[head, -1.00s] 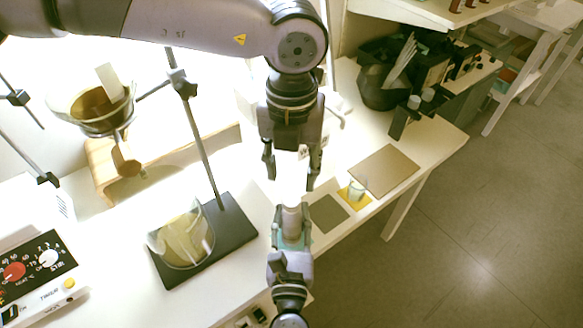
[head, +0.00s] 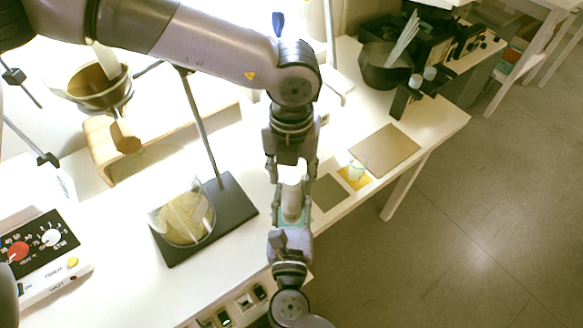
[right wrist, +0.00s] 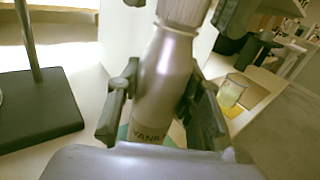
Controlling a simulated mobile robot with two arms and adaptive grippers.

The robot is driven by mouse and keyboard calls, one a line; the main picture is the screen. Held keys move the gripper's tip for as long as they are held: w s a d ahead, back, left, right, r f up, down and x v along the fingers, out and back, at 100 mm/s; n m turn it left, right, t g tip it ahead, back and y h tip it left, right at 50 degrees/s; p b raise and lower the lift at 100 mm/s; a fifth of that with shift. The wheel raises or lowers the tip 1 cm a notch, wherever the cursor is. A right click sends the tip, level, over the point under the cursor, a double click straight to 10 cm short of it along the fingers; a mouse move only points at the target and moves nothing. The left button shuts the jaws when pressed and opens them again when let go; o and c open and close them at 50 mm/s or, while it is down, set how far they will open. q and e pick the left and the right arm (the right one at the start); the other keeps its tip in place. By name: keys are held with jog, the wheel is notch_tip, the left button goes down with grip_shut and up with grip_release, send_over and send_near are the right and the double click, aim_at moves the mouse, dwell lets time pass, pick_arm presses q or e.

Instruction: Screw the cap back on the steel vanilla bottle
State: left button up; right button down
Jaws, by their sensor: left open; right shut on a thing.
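The steel vanilla bottle (head: 291,203) is upright, with its grey metal body and "VANI" lettering showing in the right wrist view (right wrist: 163,85). My right gripper (head: 292,216) is shut around its body; its fingers also show on both sides in the right wrist view (right wrist: 162,115). A pale ridged cap (right wrist: 184,10) sits on the bottle's neck; in the head view it is a bright white shape (head: 292,173). How tight it sits cannot be told. My left gripper (head: 292,178) is open, pointing down from above, with its fingers either side of the cap.
A glass beaker (head: 187,218) stands on a black stand base (head: 230,208) to the left. A small glass (head: 356,170) on a yellow mat, a dark mat (head: 328,192) and a tan board (head: 385,151) lie to the right. The table's front edge is close to my right arm.

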pick_arm(q)
jog(key=shift+c, duration=0.2)
grip_shut()
jog(key=shift+o, duration=0.5)
grip_release()
jog(key=shift+r, duration=2.3)
jog(key=shift+c, duration=0.3)
notch_tip(320, 180, up, 4)
jog(key=n, duration=0.4)
jog(key=shift+f+n, duration=0.25)
jog(key=shift+n, duration=0.05)
